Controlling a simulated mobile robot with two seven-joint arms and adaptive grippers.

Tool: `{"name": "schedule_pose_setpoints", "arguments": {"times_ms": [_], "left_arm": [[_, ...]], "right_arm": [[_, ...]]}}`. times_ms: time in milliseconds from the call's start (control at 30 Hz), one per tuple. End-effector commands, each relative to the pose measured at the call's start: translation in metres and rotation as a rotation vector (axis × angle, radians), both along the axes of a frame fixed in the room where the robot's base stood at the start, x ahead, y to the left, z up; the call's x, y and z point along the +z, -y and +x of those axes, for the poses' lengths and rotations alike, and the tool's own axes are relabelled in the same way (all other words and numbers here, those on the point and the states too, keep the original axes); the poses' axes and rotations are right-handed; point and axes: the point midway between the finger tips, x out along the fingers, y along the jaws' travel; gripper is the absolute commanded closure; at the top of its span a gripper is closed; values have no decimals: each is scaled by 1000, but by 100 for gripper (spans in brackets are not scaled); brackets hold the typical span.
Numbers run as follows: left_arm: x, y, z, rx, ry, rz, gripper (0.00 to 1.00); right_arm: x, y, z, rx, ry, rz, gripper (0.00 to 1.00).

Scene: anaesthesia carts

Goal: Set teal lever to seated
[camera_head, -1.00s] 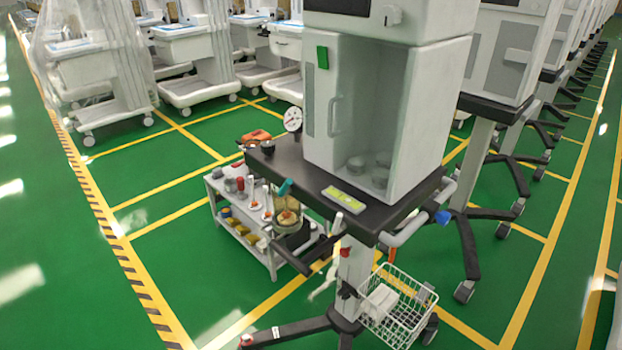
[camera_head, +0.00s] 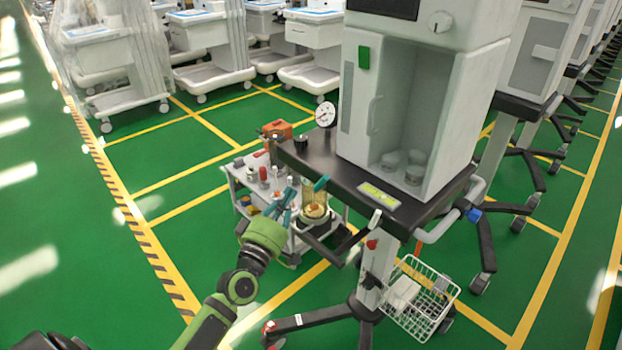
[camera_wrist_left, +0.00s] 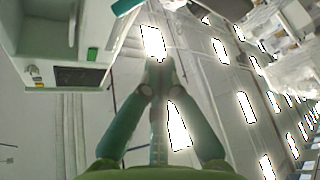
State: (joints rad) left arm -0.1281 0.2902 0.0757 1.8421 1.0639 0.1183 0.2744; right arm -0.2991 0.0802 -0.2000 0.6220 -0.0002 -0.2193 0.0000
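The teal lever (camera_head: 321,183) sits at the top of a clear canister with amber contents (camera_head: 315,211), at the left front corner of the cart's dark top. It is tilted, rising to the right in the head view. A teal piece at the top edge of the left wrist view (camera_wrist_left: 126,6) looks like this lever, partly cut off. My left gripper (camera_head: 281,203) is left of the canister, apart from the lever. In the left wrist view its fingertips (camera_wrist_left: 159,68) come together with nothing visible between them. My right gripper is not in view.
The dark cart top (camera_head: 340,183) carries a tall grey cabinet (camera_head: 451,100) and a round gauge (camera_head: 326,115). A small white shelf cart (camera_head: 236,180) with bottles stands behind my gripper. A wire basket (camera_head: 417,300) hangs low on the cart. Green floor at left is clear.

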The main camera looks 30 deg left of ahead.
Motion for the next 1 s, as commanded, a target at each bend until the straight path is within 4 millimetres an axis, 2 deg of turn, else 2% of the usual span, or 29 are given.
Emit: {"name": "schedule_pose_setpoints", "arguments": {"times_ms": [167,633,800,1000], "left_arm": [[11,-2,14,-1,16,-11,100],[30,-9,98,0,12,-6,100],[16,9,85,-2,9,-9,100],[9,20,78,-2,10,-7,100]], "right_arm": [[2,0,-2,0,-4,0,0],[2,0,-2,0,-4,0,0],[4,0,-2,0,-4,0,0],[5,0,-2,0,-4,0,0]]}}
